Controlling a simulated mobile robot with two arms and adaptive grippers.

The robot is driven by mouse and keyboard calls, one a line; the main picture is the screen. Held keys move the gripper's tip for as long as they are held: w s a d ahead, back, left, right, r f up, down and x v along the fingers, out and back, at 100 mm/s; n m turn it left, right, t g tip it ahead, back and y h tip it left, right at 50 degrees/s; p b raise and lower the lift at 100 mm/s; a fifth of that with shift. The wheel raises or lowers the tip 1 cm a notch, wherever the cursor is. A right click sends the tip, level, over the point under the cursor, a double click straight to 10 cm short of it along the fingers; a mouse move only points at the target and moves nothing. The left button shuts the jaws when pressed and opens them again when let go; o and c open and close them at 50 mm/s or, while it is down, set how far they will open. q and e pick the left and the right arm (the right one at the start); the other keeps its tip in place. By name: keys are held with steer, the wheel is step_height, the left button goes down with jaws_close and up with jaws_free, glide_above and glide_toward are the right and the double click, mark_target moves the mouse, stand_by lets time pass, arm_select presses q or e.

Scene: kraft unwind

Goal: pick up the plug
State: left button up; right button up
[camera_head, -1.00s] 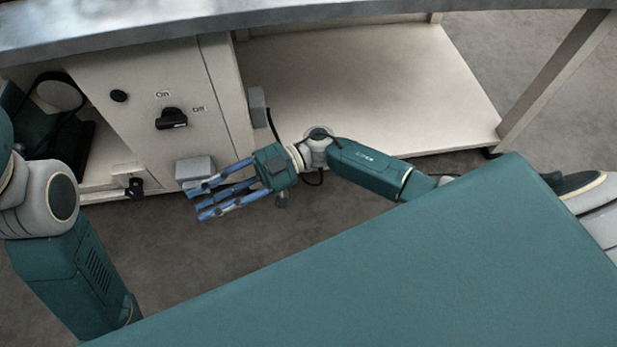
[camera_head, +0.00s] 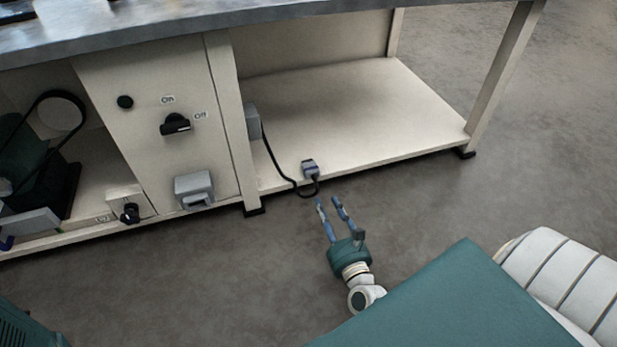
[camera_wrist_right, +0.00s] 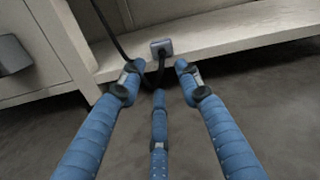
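The plug (camera_head: 310,168) is a small grey block on a black cable, at the front edge of the bench's lower shelf. It also shows in the right wrist view (camera_wrist_right: 161,47), beyond the fingertips. My right gripper (camera_head: 329,203) points at it from the front, a little short of it and apart from it. In the right wrist view its blue fingers (camera_wrist_right: 158,80) are spread, with nothing between them but floor and a loop of cable beyond. My left gripper does not show.
The black cable (camera_head: 279,167) runs from a grey box (camera_head: 252,122) on the cabinet side down to the plug. The lower shelf (camera_head: 370,110) is otherwise bare. A grey socket box (camera_head: 194,189) is on the cabinet front, below a black switch (camera_head: 175,124). The floor ahead is clear.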

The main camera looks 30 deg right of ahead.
mark_target(315, 179)
steer(key=b+x, duration=0.4)
steer(key=x, duration=0.5)
steer(key=shift+s+d+f, duration=0.1)
steer(key=shift+d+f, duration=0.05)
steer(key=shift+w+d, duration=0.1)
steer(key=shift+w, duration=0.3)
jaws_close()
